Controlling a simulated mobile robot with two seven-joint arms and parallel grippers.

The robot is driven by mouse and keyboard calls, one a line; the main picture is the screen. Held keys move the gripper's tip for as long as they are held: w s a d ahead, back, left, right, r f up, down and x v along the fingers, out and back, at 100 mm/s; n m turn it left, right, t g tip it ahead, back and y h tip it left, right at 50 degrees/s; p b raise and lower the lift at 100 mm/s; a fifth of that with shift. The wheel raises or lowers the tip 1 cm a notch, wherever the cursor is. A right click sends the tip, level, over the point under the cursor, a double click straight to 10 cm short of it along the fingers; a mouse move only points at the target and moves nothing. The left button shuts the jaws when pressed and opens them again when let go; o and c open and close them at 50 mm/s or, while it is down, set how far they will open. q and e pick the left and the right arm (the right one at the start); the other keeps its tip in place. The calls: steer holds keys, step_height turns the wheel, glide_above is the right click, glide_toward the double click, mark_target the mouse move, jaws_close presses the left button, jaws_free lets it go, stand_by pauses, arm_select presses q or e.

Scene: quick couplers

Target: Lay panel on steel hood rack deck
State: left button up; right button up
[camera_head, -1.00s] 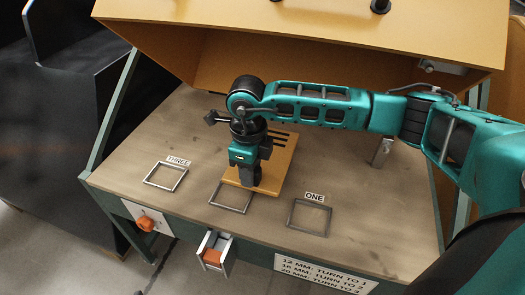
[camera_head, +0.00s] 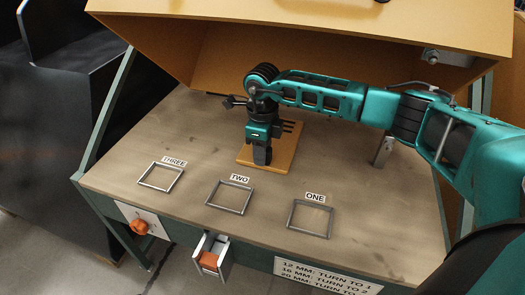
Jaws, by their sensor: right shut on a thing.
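The panel (camera_head: 284,153) is a flat orange-tan board with dark slots near its far right corner. It is low over or on the brown worktop, behind the frames marked TWO and ONE; I cannot tell whether it touches. My right gripper (camera_head: 262,160) points down at the panel and is shut on it; the fingertips cover the held part. My left gripper is not in view. A yellow-orange hood (camera_head: 330,20) overhangs the back of the worktop; I cannot make out which part is the rack deck.
Three thin metal frames lie along the worktop (camera_head: 120,170) front: THREE (camera_head: 161,177), TWO (camera_head: 229,197) and ONE (camera_head: 310,218). An orange knob (camera_head: 140,227) and a small open drawer (camera_head: 212,255) are on the front. A metal post (camera_head: 384,150) stands at the right.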

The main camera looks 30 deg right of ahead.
steer(key=o, duration=1.1)
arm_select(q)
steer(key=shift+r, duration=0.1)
arm_select(e)
steer(key=shift+o, duration=0.2)
step_height(320, 180, up, 7)
steer(key=shift+p, duration=1.1)
steer(key=shift+r, duration=0.3)
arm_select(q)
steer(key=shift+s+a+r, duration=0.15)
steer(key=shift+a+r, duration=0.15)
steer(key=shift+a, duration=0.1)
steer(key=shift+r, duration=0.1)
